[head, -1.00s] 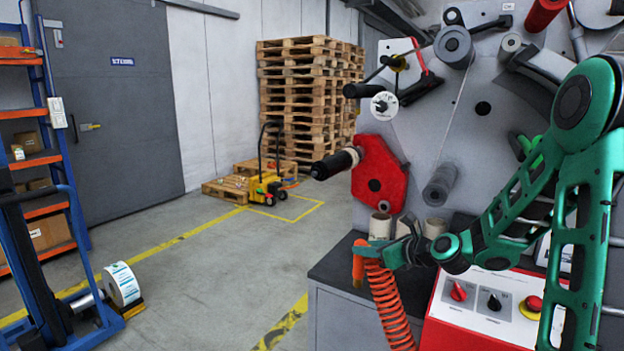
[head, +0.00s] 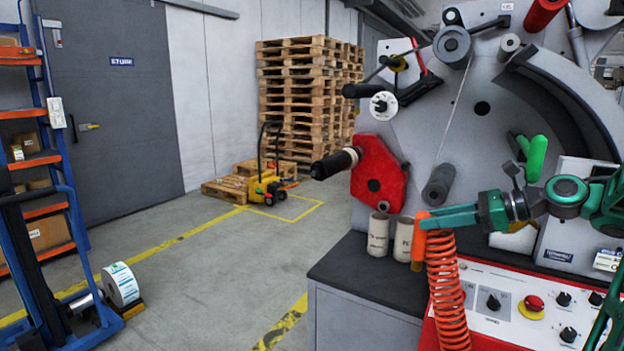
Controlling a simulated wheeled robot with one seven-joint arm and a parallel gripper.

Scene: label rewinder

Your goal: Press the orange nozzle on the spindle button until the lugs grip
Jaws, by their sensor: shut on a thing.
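The orange nozzle (head: 419,238) is held upright in my gripper (head: 424,218), whose jaws are shut around it. Its coiled orange hose (head: 449,290) hangs below and to the right, in front of the control panel. The black spindle (head: 335,164) sticks out to the left from the red plate (head: 379,183) on the machine. My gripper is below and to the right of the spindle, clearly apart from it. The button on the spindle is too small to make out, and the lugs cannot be told apart.
Two cardboard cores (head: 378,235) stand on the dark cabinet top (head: 360,272), close to the nozzle. The control panel (head: 510,300) with knobs and a red stop button lies below my arm. A lifting trolley (head: 62,250) holds a label roll (head: 121,284) at the left. Open floor lies between.

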